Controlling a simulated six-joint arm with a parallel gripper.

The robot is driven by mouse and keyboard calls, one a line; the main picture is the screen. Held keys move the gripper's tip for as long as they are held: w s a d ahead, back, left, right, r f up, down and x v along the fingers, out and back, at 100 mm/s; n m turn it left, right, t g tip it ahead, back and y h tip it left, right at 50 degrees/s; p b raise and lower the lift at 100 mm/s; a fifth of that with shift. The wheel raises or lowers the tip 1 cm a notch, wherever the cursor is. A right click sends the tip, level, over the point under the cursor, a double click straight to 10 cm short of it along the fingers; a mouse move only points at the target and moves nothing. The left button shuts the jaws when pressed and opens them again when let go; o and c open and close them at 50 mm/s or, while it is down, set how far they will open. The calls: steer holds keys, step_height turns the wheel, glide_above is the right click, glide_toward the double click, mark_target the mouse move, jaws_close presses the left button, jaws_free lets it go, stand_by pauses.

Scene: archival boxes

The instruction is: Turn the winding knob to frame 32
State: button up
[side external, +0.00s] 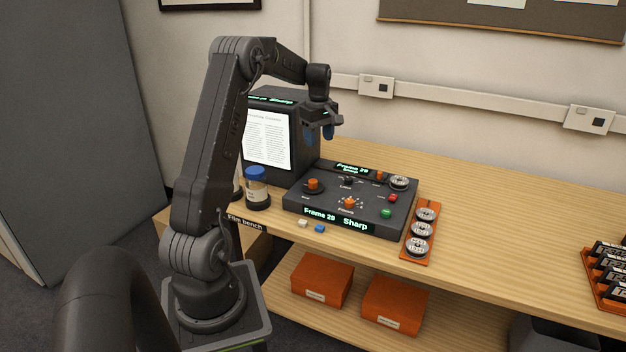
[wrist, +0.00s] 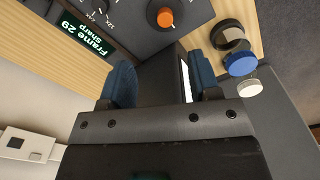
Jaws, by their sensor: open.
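The control console (side external: 290,197) stands on the bench, and its front display (side external: 336,217) reads "Frame 29 Sharp". A large orange knob (side external: 312,184) sits at the console's left; it also shows at the top of the wrist view (wrist: 165,17). A smaller orange knob (side external: 348,202) with a ring of marks is at the middle. The labels are too small to tell which is the winding knob. My gripper (side external: 320,132) is open and empty, above the back of the console near the viewer. In the wrist view, its blue-padded fingers (wrist: 161,82) have nothing between them.
The viewer box (side external: 307,140) with a lit page (side external: 266,140) stands behind the console's left. A blue-capped bottle (side external: 257,187) stands left of the console. An orange tray of reels (side external: 407,258) lies at its right. The bench right of that is clear up to an orange rack (side external: 596,292).

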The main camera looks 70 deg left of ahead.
mark_target(313, 181)
steer(key=shift+n, duration=0.5)
steer(key=f, duration=0.5)
steer(key=a+f, duration=0.1)
steer(key=f, duration=0.4)
steer(key=s+a+f, duration=0.1)
steer(key=f, duration=0.4)
steer(key=shift+a+f, duration=0.2)
steer(key=c, duration=0.9)
